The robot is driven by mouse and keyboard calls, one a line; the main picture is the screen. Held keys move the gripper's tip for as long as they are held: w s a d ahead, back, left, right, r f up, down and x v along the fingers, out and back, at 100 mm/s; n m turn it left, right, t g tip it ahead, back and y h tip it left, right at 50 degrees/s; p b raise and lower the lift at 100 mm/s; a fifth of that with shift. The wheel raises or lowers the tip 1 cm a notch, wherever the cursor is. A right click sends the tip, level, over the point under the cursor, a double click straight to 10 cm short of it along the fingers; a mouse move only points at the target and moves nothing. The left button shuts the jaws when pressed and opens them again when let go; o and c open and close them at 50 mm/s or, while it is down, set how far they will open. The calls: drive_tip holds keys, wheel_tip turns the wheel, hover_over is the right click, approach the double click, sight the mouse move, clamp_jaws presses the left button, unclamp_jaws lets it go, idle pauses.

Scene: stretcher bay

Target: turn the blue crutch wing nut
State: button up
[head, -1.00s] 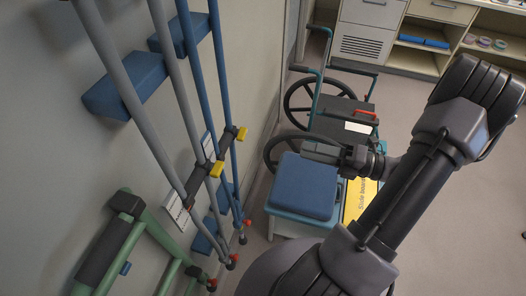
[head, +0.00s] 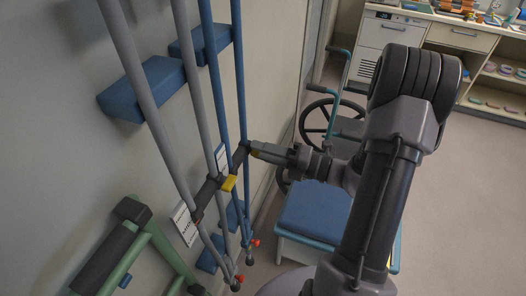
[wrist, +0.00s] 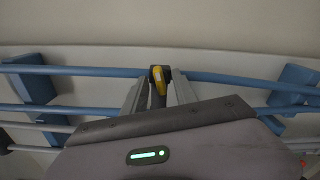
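The blue crutch (head: 240,80) leans upright by the wall. Its yellow wing nut (wrist: 160,80) sits on a dark hub in the middle of the wrist view. In the head view my gripper tip mostly hides this nut. My gripper (head: 252,150) reaches the crutch from the right. In the wrist view its two grey fingers (wrist: 161,90) stand apart, one on each side of the nut. Narrow gaps seem to show between fingers and nut, so contact cannot be made out.
Blue wall blocks (head: 145,90) hold the crutches. A green frame (head: 140,240) is lower left. A blue-seated bench (head: 313,212) and wheelchair (head: 330,118) are right.

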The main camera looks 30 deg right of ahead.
clamp_jaws()
drive_tip(key=m+p, duration=0.3)
drive_tip(key=p, duration=0.3)
unclamp_jaws()
drive_tip(key=shift+s, duration=0.1)
